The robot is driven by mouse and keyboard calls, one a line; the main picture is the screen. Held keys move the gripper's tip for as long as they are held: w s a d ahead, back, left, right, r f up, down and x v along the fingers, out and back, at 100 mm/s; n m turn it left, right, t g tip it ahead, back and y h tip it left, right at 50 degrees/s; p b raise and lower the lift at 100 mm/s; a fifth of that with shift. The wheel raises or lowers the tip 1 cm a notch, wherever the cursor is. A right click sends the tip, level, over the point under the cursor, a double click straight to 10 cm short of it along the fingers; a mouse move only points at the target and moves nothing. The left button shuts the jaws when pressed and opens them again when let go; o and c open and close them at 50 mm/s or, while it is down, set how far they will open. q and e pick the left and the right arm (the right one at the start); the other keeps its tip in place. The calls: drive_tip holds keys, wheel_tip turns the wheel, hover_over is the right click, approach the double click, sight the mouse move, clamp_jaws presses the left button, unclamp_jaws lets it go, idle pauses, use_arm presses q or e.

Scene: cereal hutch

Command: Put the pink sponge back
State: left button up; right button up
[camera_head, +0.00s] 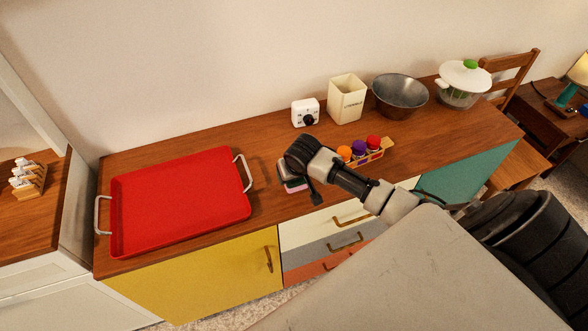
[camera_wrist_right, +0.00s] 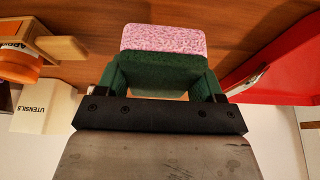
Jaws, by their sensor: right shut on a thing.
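The pink sponge (camera_wrist_right: 163,38) has a speckled pink layer and a dark green layer. My right gripper (camera_wrist_right: 160,84) is shut on it, with a finger on each side of it in the right wrist view. In the head view the sponge (camera_head: 293,187) shows in part below my right gripper (camera_head: 290,176), over the front of the wooden counter, just right of the red tray. The gripper hides much of it there, and I cannot tell whether it touches the counter. My left gripper is not in view.
The red tray (camera_head: 178,205) with metal handles covers the counter's left part. A rack of orange, purple and red-topped jars (camera_head: 365,151) stands near my right wrist. A white timer (camera_head: 305,112), cream utensils container (camera_head: 346,99), metal bowl (camera_head: 400,95) and lidded pot (camera_head: 461,85) line the back.

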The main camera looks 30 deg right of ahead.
sight(294, 182)
drive_tip(key=shift+f, duration=2)
drive_tip(key=shift+f, duration=0.15)
drive_tip(key=o, duration=0.9)
drive_tip(key=v, duration=1.2)
drive_tip(key=shift+r+p, duration=0.2)
drive_tip(key=shift+p, duration=0.15)
drive_tip(key=shift+d, duration=0.1)
